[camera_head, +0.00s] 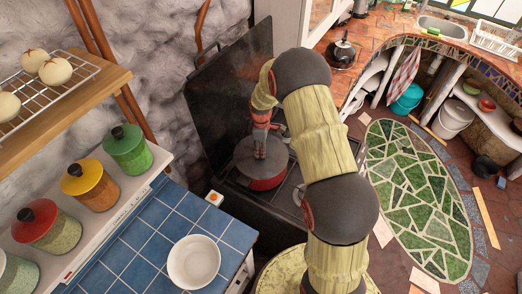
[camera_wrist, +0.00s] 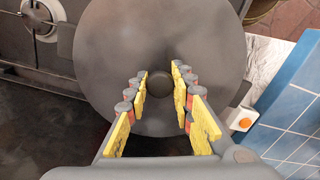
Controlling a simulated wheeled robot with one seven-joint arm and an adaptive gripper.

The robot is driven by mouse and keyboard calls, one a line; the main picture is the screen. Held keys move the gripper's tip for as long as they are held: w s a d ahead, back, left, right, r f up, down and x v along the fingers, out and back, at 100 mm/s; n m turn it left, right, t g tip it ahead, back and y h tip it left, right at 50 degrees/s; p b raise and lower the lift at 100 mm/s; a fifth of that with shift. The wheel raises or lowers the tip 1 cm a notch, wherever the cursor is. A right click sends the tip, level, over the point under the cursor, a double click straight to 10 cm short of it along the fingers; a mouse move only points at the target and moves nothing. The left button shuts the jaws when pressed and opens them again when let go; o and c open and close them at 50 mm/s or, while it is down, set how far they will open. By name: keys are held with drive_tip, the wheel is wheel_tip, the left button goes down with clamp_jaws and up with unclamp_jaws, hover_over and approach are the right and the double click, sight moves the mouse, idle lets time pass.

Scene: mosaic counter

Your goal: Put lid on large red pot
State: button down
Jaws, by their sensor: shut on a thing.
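The large red pot (camera_head: 265,184) stands on the dark stove in the middle of the head view. The round grey lid (camera_head: 245,155) is over the pot's mouth and looks level. I cannot tell for sure whether its rim rests all the way round. In the wrist view the lid (camera_wrist: 112,50) fills the centre, with its dark knob (camera_wrist: 160,88) between my fingers. My gripper (camera_wrist: 160,84) is shut on the lid's knob from above, and it also shows in the head view (camera_head: 261,148). The pot's body is hidden under the lid in the wrist view.
A blue tiled counter (camera_head: 140,262) with a white bowl (camera_head: 193,262) lies at the left front. Several lidded canisters (camera_head: 127,148) line a ledge there. A dark upright panel (camera_head: 232,92) stands behind the stove. A kettle (camera_head: 343,52) is on the far counter.

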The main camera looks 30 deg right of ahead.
drive_tip(key=c, duration=1.5)
unclamp_jaws()
drive_tip(key=shift+o, duration=0.9)
drive_tip(key=o, duration=0.3)
drive_tip(key=shift+o, duration=0.2)
drive_tip(key=shift+r, duration=0.1)
drive_tip(key=shift+r+p, duration=1.65)
drive_tip(key=shift+r, duration=1.8)
